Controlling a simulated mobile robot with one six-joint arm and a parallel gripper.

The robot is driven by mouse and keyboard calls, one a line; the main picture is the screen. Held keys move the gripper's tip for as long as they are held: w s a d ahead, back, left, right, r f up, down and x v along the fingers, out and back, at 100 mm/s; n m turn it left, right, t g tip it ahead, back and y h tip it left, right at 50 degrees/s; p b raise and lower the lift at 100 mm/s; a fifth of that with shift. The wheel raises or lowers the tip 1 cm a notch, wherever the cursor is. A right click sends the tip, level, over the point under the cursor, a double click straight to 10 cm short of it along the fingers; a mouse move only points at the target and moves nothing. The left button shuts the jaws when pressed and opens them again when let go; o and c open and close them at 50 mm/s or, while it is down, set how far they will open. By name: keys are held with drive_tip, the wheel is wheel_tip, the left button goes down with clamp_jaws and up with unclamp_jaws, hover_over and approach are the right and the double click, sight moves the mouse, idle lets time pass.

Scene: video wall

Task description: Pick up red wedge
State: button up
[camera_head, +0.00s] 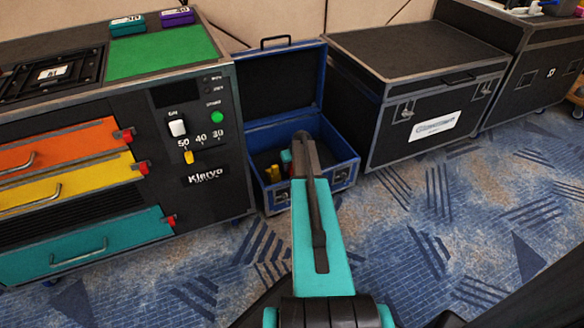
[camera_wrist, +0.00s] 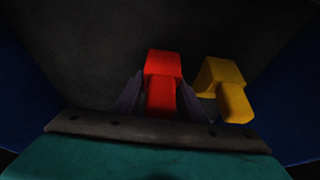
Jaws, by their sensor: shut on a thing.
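The red wedge (camera_wrist: 163,82) is between the two fingers of my gripper (camera_wrist: 160,95) in the wrist view, and the fingers are shut on it. A dark floor lies behind it, with blue walls at both sides. A yellow piece (camera_wrist: 226,88) is just right of the red wedge in the wrist view, close to the right finger.
The blue case's lid stands open at the back, and its walls surround my gripper. A black cabinet (camera_head: 196,205) with orange, yellow and teal drawers stands on the left. A closed black case (camera_head: 415,60) stands on the right. Patterned carpet (camera_head: 400,240) is clear in front.

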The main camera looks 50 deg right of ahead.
wheel_tip(320, 180, up, 10)
drive_tip(key=p, duration=0.3)
drive_tip(key=shift+f+p, duration=0.15)
drive_tip(key=shift+p, duration=0.2)
idle(0.4)
